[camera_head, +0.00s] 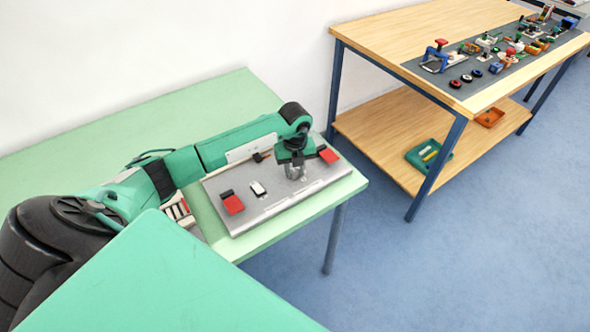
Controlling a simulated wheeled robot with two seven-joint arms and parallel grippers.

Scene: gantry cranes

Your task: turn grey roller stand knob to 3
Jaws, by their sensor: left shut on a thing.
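A flat grey panel (273,212) lies on the green table, with red blocks at both ends and a small white piece on it. My left arm reaches over from the left. My left gripper (294,172) points down at the panel's right part and is shut on a small grey thing there, which looks like the grey knob. The gripper hides most of the knob, and its scale numbers and pointer cannot be read. My right gripper is not in view.
The red block (233,204) and another red block (328,156) flank the gripper's area. The green table (215,105) is bare behind my arm. A wooden table (385,32) with several small models stands at the right, with green and orange trays on its lower shelf.

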